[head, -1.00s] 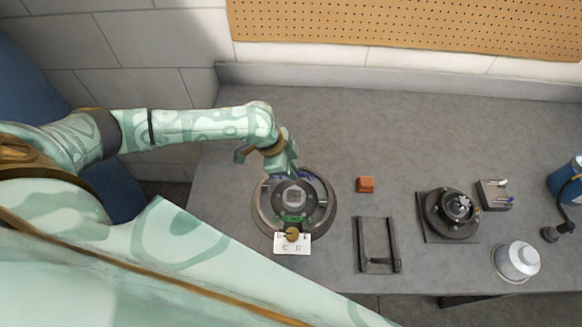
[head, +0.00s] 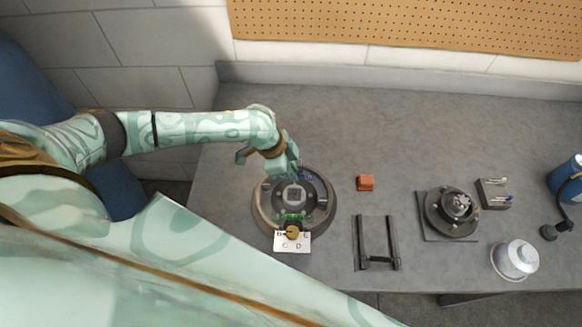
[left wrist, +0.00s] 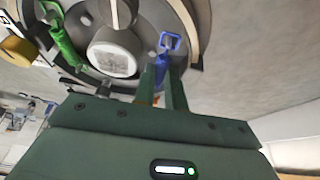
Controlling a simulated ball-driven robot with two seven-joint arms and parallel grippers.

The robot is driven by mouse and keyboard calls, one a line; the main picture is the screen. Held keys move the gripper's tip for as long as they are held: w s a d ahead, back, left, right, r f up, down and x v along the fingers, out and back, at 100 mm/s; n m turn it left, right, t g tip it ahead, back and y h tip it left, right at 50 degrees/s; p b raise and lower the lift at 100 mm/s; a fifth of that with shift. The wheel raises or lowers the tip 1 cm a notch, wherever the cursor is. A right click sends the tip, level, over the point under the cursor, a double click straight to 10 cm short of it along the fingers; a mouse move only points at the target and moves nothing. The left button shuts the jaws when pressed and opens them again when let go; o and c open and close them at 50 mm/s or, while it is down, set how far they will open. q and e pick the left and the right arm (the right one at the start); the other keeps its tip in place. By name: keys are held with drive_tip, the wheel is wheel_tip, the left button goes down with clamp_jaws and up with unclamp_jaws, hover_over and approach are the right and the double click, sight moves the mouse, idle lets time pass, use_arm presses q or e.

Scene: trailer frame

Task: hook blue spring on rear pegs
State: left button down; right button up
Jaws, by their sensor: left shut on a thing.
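The blue spring (left wrist: 161,66) is between the fingertips of my left gripper (left wrist: 168,92) in the left wrist view, its hooked loop pointing away from the gripper. My left gripper (head: 290,172) is shut on it over the far side of the round drum (head: 263,216) in the head view. The fingers hide much of the spring there. A green spring (head: 291,217) lies across the near side of the drum; it also shows in the left wrist view (left wrist: 62,40). I cannot tell whether the blue loop touches a peg. My right gripper is not in view.
A white lettered card (head: 291,246) with a brass knob (head: 292,233) is at the drum's near edge. To the right are an orange block (head: 366,183), a dark U-shaped frame (head: 378,262), a hub on a plate (head: 452,213) and a white-silver canister (head: 516,257). The bench behind is clear.

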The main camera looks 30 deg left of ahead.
use_arm(q)
drive_tip(key=shift+f+p, duration=0.25)
drive_tip(key=shift+p, duration=0.25)
idle(0.8)
drive_tip(key=c, duration=1.4)
unclamp_jaws()
drive_tip(key=c, duration=0.3)
wheel_tip(320, 180, up, 7)
drive_tip(key=p, duration=0.7)
drive_tip(key=shift+p, duration=0.3)
drive_tip(key=shift+s, duration=0.1)
